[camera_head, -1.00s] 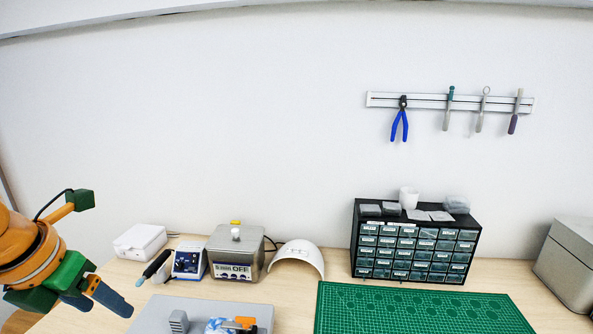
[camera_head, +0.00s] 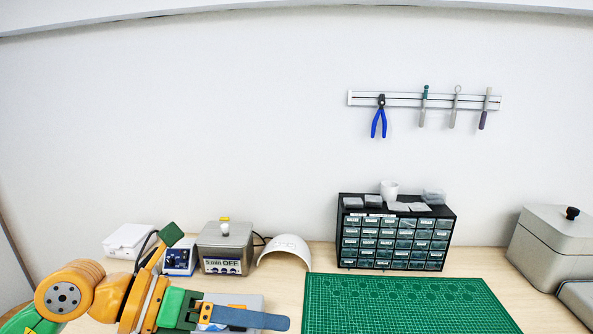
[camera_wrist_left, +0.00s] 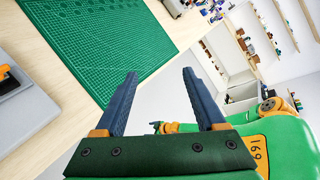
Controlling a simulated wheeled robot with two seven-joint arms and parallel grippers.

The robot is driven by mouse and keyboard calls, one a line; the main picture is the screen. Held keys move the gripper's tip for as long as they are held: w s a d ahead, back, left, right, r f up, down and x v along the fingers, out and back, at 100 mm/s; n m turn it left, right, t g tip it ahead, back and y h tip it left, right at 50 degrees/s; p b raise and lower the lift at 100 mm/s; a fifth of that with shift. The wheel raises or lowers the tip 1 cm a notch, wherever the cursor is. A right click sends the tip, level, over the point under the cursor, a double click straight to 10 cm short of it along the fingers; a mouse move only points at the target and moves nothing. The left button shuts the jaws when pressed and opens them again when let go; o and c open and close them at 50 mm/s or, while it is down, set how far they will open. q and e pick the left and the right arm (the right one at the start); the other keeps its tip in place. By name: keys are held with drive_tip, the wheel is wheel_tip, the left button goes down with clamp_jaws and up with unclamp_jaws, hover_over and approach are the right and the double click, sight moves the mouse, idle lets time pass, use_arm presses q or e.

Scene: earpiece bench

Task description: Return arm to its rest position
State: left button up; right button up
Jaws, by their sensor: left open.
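My left arm comes in from the left in the head view, and its gripper (camera_head: 245,317) reaches to the right over the grey tray (camera_head: 235,299) at the front left of the bench. The left wrist view shows the two blue fingers of this gripper (camera_wrist_left: 158,88) spread apart with nothing between them. Past the fingers I see the bench's edge and the floor. My right gripper is not in the head view.
A green cutting mat (camera_head: 400,304) lies mid-bench. Behind it stands a black drawer cabinet (camera_head: 340,235). A white curved shell (camera_head: 285,247), an ultrasonic cleaner (camera_head: 224,248) and a white box (camera_head: 127,240) stand left. A grey box (camera_head: 560,250) stands right. Tools hang on a wall rail (camera_head: 400,98).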

use_arm(q)
drive_tip(key=d+r+n+t+h, duration=0.4)
drive_tip(key=r+n+h, duration=0.2)
drive_tip(key=r+h, duration=0.25)
drive_tip(key=w+a+n+t+y, duration=0.5)
drive_tip(key=n+t, duration=0.7)
drive_tip(key=n, duration=0.2)
drive_tip(key=a+f+n+g+y, duration=0.2)
drive_tip(key=a+f+n+y, duration=0.5)
drive_tip(key=f, duration=0.4)
drive_tip(key=a+f+n+g+y, duration=0.2)
drive_tip(key=a+f+n+y, duration=0.2)
drive_tip(key=f+n+y, duration=0.7)
drive_tip(key=s+f+n+g+h, duration=0.2)
drive_tip(key=s+f+g, duration=0.9)
drive_tip(key=s+f, duration=0.65)
drive_tip(key=s+f+g+b, duration=0.1)
drive_tip(key=s+f+b, duration=0.2)
drive_tip(key=f, duration=1)
drive_tip(key=s+f+g+b, duration=0.15)
drive_tip(key=f+b, duration=0.25)
drive_tip(key=f, duration=0.9)
drive_tip(key=s+a+f+b, duration=0.1)
drive_tip(key=s+f+b, duration=0.2)
drive_tip(key=s+f, duration=0.8)
drive_tip(key=shift+s+a+m, duration=0.15)
drive_tip(key=shift+a+m, duration=0.05)
drive_tip(key=shift+m, duration=0.2)
